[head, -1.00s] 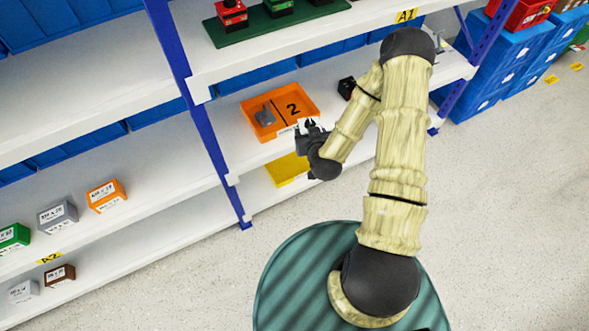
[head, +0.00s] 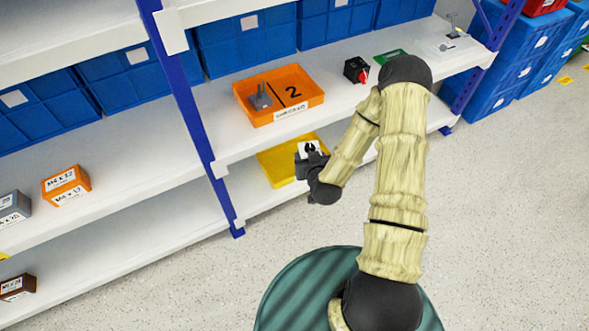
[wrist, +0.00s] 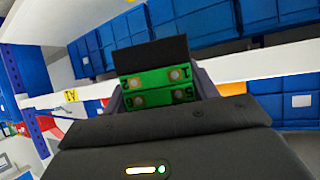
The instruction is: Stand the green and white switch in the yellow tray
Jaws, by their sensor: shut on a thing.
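My gripper (head: 308,160) is shut on the green and white switch (head: 307,147). In the head view the switch shows a white face with a black knob. In the wrist view its green body (wrist: 157,87) with terminal screws sits between the fingers, below a dark block. The yellow tray (head: 272,166) lies on the lower shelf, behind and left of my gripper in the head view. My gripper and arm cover part of its right side. The part of the tray I see looks empty.
An orange tray (head: 262,118) marked 2 stands on the shelf above, with a grey switch (head: 261,97) in it. A black and red switch (head: 356,70) stands right of it. A blue upright (head: 203,130) rises left of the trays. Shelf edges are close to my gripper.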

